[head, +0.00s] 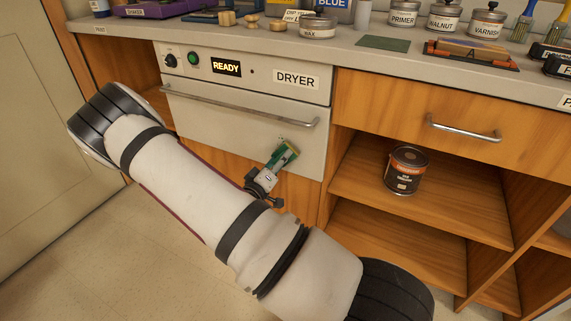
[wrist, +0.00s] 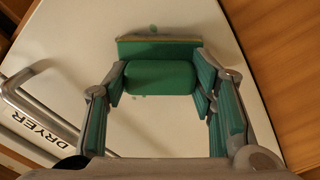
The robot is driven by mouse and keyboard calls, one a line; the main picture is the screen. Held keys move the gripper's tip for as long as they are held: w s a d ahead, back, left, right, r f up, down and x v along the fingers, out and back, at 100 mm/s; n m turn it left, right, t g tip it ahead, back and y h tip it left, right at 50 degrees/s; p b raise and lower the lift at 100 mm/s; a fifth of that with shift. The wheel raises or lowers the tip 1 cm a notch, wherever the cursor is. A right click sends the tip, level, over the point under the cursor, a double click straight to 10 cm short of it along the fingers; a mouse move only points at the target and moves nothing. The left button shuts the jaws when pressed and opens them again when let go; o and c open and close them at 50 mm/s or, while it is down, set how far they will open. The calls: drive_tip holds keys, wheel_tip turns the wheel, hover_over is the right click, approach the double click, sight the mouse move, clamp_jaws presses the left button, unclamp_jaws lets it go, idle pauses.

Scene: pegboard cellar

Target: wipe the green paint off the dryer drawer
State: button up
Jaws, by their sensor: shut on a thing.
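The dryer drawer (head: 235,122) is a pale front panel with a long bar handle, and it looks shut. Small green paint spots show on it in the wrist view (wrist: 153,28), just past the top edge of a green wiping block (wrist: 160,77). Another faint mark lies just below the block. My gripper (head: 274,167) is shut on the block, its teal-padded fingers on either side. The block's wider far part has a tan edge. It is at the drawer's lower right, close to the panel; I cannot tell whether it touches. The panel behind the block is hidden.
The drawer's bar handle (head: 240,108) juts out above my gripper. To the right are a wooden drawer (head: 400,108) with a handle and open shelves holding a dark can (head: 405,170). Tins and tools crowd the counter (head: 350,58). The floor in front is clear.

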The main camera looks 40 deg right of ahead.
sight(295, 153)
drive_tip(key=shift+w+a, duration=0.3)
drive_tip(key=shift+w, duration=0.35)
drive_tip(key=shift+w+a, duration=0.25)
drive_tip(key=shift+w, duration=0.45)
drive_tip(key=shift+w+a, duration=0.3)
drive_tip(key=shift+w, duration=0.35)
drive_tip(key=shift+d+r+p, duration=0.15)
drive_tip(key=shift+r+p, duration=0.7)
drive_tip(key=shift+r, duration=0.45)
drive_tip(key=shift+s+d, duration=0.45)
drive_tip(key=shift+s, duration=0.8)
drive_tip(key=shift+s+d, duration=0.45)
drive_tip(key=shift+s, duration=0.85)
drive_tip(key=shift+s+d, duration=0.45)
drive_tip(key=shift+s, duration=0.8)
drive_tip(key=shift+w, duration=0.1)
drive_tip(key=shift+w+a+f, duration=0.1)
drive_tip(key=shift+w+a, duration=0.4)
drive_tip(key=shift+w, duration=0.75)
drive_tip(key=shift+w+a+r, duration=0.1)
drive_tip(key=shift+w+a, duration=0.35)
drive_tip(key=shift+w, duration=0.75)
drive_tip(key=shift+w+a+f, duration=0.1)
drive_tip(key=shift+w+a, duration=0.4)
drive_tip(key=shift+w, duration=0.75)
drive_tip(key=shift+v, duration=3)
